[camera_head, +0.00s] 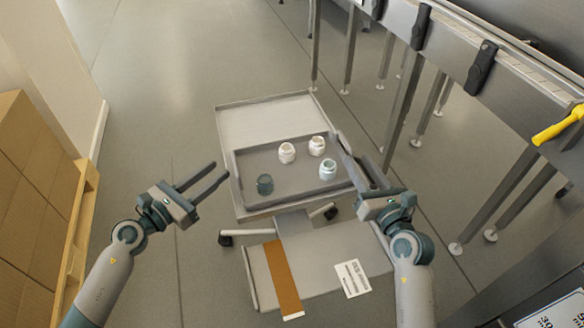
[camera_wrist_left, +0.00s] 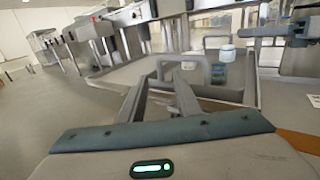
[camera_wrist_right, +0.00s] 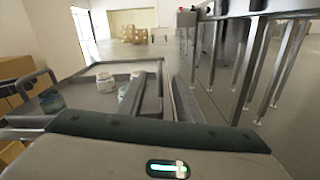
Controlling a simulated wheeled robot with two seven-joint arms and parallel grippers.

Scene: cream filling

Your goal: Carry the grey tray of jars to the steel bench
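The grey tray (camera_head: 300,178) lies on a pale trolley and holds several jars. Two white jars (camera_head: 287,152) (camera_head: 317,145) and a pale blue-topped jar (camera_head: 327,168) stand toward its middle and right. A teal jar (camera_head: 265,184) stands near its left front corner. My left gripper (camera_head: 222,172) is open and empty, just left of the tray's left end. My right gripper (camera_head: 343,145) is at the tray's right end, fingers apart in the right wrist view (camera_wrist_right: 160,85). Whether the tray's right edge lies between those fingers is unclear. A long steel bench (camera_head: 450,50) runs along the right.
The trolley top (camera_head: 265,120) has bare room behind the tray. Steel legs (camera_head: 400,110) stand right of the trolley. Brown cartons (camera_head: 25,150) on a wooden pallet (camera_head: 80,225) are at the left. A yellow-handled object (camera_head: 558,126) is at the far right. Floor is open behind the trolley.

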